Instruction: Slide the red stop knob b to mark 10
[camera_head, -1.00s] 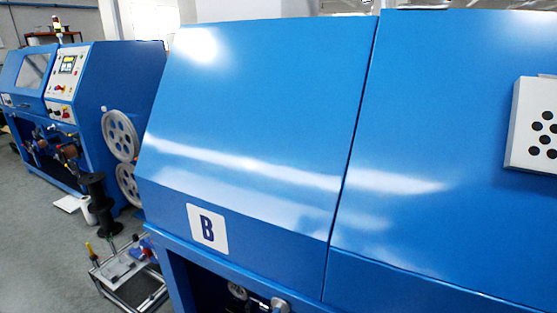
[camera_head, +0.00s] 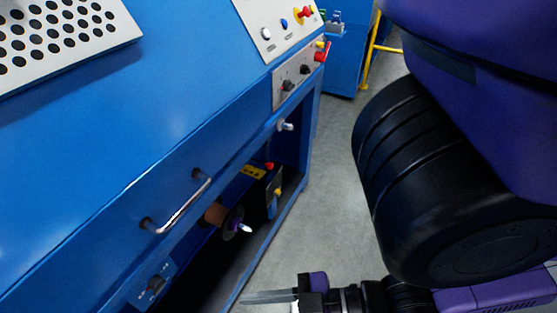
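My gripper (camera_head: 270,297) is at the bottom of the view, pointing left, low beside the blue machine. Its grey fingers show side-on, and I cannot tell whether they are open or shut. No object shows at its fingertips. A small red knob (camera_head: 269,165) sits by a yellow label in the machine's lower opening, above and apart from my gripper. Another red part (camera_head: 321,57) is at the right end of the upper panel. I cannot tell which, if either, is stop knob b. No scale or mark 10 can be read.
The blue machine (camera_head: 130,130) fills the left, with a metal handle (camera_head: 180,207), a perforated plate (camera_head: 60,38) and a button panel (camera_head: 280,22). A spool (camera_head: 231,222) is in the lower opening. Grey floor (camera_head: 320,190) is free right of the machine. A yellow rail (camera_head: 371,50) stands behind.

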